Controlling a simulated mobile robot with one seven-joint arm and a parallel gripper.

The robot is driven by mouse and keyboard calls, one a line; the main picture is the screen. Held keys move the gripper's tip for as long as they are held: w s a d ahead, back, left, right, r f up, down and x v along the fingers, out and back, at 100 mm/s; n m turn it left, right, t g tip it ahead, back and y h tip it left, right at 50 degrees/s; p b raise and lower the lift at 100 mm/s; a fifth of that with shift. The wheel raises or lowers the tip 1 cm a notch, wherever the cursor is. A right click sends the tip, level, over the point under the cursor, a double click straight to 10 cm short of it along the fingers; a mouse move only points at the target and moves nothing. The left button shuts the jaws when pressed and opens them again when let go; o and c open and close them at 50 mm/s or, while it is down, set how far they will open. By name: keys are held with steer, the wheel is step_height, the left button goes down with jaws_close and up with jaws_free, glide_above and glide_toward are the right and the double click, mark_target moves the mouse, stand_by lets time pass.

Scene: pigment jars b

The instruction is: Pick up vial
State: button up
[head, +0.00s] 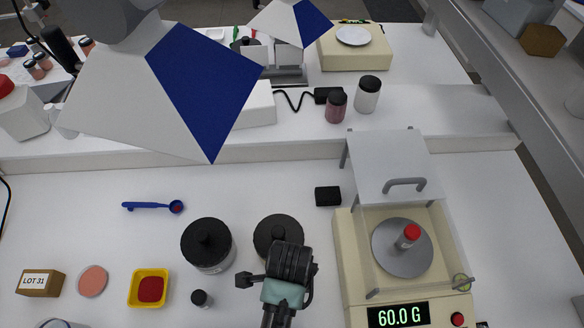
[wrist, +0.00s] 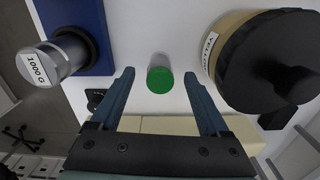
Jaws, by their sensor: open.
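The vial (wrist: 160,81) is in the wrist view, seen from above, with a green cap and a pale body on the white bench top. My gripper (wrist: 159,74) is open, with one blue finger to each side of the vial and clear gaps between. The picture does not show how far above it the fingertips are. In the head view my gripper (head: 287,275) is at the bottom centre and its fingers are hidden; I cannot see the green-capped vial there. Another vial (head: 408,236), red-capped, stands on the balance pan.
A black-lidded jar (wrist: 265,60) stands close right of the fingers in the wrist view. The beige balance (head: 350,282) is right of my gripper. A small black-capped bottle (head: 201,298) stands left.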

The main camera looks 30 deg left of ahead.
steer(key=shift+w+d+f+p, duration=0.1)
steer(key=shift+f+p, duration=0.15)
steer(key=shift+f, duration=0.9)
steer(key=shift+d+f+p, duration=0.1)
steer(key=shift+f+p, duration=0.1)
steer(key=shift+f, duration=0.95)
jaws_close()
